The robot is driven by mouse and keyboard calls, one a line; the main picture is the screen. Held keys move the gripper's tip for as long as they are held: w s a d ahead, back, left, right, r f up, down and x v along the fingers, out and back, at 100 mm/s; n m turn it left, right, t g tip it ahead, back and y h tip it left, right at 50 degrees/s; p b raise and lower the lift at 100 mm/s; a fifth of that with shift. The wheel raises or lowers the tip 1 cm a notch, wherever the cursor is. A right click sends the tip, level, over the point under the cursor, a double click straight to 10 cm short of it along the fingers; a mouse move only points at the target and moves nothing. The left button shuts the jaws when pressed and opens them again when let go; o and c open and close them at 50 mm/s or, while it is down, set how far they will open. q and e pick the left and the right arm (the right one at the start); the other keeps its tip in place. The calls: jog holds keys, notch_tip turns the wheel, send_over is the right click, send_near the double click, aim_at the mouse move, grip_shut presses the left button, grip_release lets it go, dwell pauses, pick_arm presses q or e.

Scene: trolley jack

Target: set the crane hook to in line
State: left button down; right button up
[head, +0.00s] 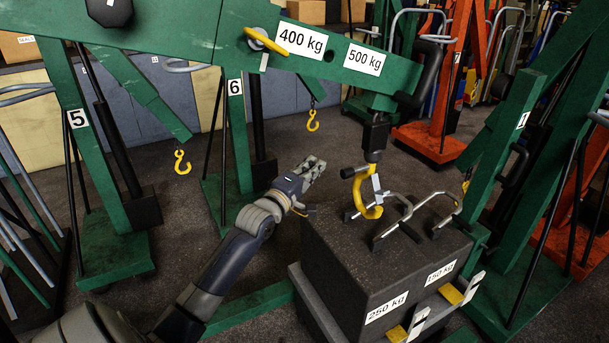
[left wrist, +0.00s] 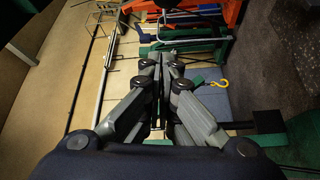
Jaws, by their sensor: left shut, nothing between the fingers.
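The yellow crane hook (head: 365,196) hangs from a black swivel block (head: 375,138) at the end of the green boom (head: 330,50). It hangs just above the dark weights, close to their metal handles; I cannot tell whether it touches a handle. A white tag hangs on the hook. My left gripper (head: 314,168) is shut and empty, to the left of the hook and apart from it. In the left wrist view the shut fingers (left wrist: 168,62) point away from me, and the task's hook is not recognisable there. My right gripper is not in view.
Dark weights marked 250 kg and 150 kg (head: 385,265) stand below the hook, with metal handles (head: 395,222) on top. Green crane posts (head: 95,170) stand at left and right (head: 500,160). Other yellow hooks (head: 182,162) hang behind. Floor behind the gripper is partly clear.

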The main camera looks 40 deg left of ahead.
pick_arm(q)
jog(key=d, duration=0.1)
jog(key=w+d, duration=0.1)
jog(key=d+p, duration=0.1)
jog(key=shift+w+d+f, duration=0.25)
jog(key=shift+w+f, duration=0.05)
jog(key=shift+w, duration=0.1)
